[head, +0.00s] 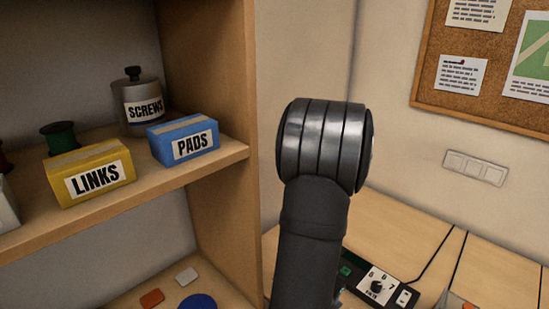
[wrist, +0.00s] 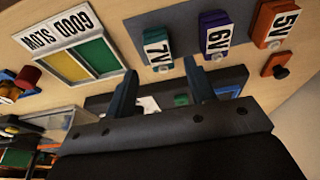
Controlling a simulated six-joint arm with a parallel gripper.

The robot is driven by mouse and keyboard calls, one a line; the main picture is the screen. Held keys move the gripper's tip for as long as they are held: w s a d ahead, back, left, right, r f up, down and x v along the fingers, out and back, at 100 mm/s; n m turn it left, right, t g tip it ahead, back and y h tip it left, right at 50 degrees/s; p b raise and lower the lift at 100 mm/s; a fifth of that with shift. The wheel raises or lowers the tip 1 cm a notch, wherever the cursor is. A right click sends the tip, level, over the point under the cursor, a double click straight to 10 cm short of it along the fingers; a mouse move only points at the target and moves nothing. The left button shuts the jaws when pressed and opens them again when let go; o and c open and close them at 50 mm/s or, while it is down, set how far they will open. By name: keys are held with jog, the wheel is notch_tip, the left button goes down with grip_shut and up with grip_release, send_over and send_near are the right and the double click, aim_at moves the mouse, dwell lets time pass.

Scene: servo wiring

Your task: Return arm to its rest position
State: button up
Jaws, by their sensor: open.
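My gripper (wrist: 160,66) shows in the wrist view with its two dark blue fingers well apart and nothing between them. Beyond the fingertips are a teal block labelled 7V (wrist: 157,45), a purple block labelled 6V (wrist: 216,33) and an orange block labelled 5V (wrist: 277,24). In the head view my dark arm stands upright in the middle, and the gripper itself is out of sight. I cannot tell the gripper's exact height above the table.
A wooden shelf (head: 218,155) at left holds a yellow LINKS box (head: 90,172), a blue PADS box (head: 184,140) and a SCREWS jar (head: 142,105). A dial panel (head: 378,285) sits on the table behind my arm.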

jog(key=v, duration=0.8)
jog(key=x, duration=1.2)
jog(key=r, duration=0.4)
jog(key=shift+s+d+r, duration=0.2)
jog(key=shift+s+r, duration=0.05)
jog(key=shift+r, duration=0.1)
jog(key=s+d+r, duration=0.7)
jog(key=s, duration=0.2)
jog(key=w+d+r, duration=0.1)
jog(key=w+d, duration=0.1)
jog(key=w, duration=0.7)
jog(key=w+d, duration=0.2)
jog(key=w, duration=0.7)
jog(key=shift+w+r, duration=0.3)
jog(key=shift+r, duration=0.1)
